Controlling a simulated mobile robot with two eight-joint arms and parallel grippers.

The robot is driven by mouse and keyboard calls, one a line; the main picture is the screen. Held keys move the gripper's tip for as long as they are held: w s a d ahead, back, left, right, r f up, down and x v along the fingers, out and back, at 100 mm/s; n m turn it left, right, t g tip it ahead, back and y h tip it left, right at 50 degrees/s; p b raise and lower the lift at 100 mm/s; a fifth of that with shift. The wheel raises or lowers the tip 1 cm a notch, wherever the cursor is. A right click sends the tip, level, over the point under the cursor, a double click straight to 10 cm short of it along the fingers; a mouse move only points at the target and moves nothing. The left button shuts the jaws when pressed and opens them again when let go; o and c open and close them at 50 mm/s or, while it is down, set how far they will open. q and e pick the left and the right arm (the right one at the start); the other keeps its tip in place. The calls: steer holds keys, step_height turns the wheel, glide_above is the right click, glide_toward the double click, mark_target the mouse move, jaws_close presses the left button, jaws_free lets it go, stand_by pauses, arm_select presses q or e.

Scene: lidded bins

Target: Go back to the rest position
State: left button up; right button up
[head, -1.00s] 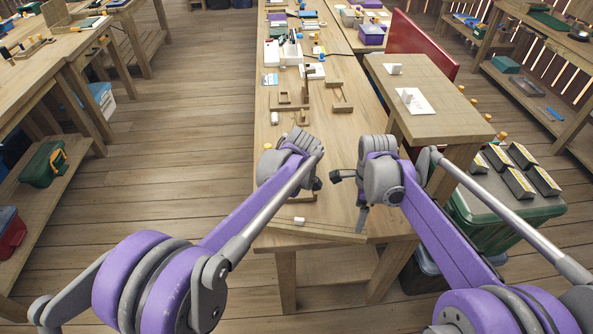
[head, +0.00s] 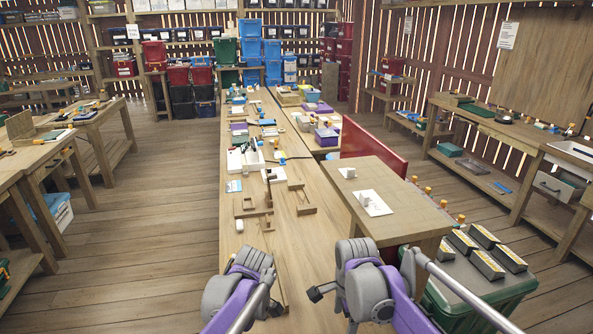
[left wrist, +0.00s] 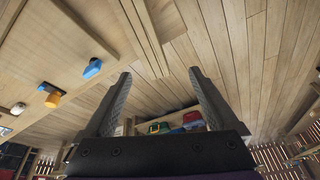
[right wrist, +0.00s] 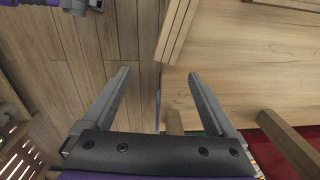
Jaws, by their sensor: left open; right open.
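My left gripper shows in the left wrist view (left wrist: 159,75) with its two fingers apart and nothing between them. My right gripper shows in the right wrist view (right wrist: 159,73), also with its fingers spread and empty. In the head view both purple and grey arms come in from the bottom edge, over the near end of the long wooden table (head: 300,232). The fingers are mostly hidden there behind the wrists. No lidded bin is in either gripper.
Wooden parts (head: 255,208) and small tools lie along the table. A side table (head: 395,190) with white pieces stands at right, beside a green bin (head: 450,309) topped with several boxes. Stacked lidded bins (head: 250,48) line the back wall. The left floor (head: 150,230) is clear.

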arm_select(q)
steer(key=s+a+m+t+h+p, duration=0.1)
steer(key=s+m+t+h, duration=0.2)
steer(key=s+m, duration=1.2)
steer(key=s+t, duration=0.2)
steer(key=s, duration=0.4)
steer(key=shift+s+f+m+h, duration=0.2)
steer(key=shift+s+m+h, duration=0.1)
steer(key=shift+s+h, duration=0.1)
arm_select(e)
steer(key=s+d+f+n+t, duration=0.1)
steer(key=s+d+n+t, duration=0.1)
steer(key=s+n, duration=0.6)
steer(key=s+d+f+n+t, duration=0.1)
steer(key=s+d+n, duration=0.4)
steer(key=s, duration=0.9)
steer(key=n+t, duration=0.1)
steer(key=n, duration=0.1)
steer(key=shift+d+n+t, duration=0.2)
steer(key=shift+n+t, duration=0.2)
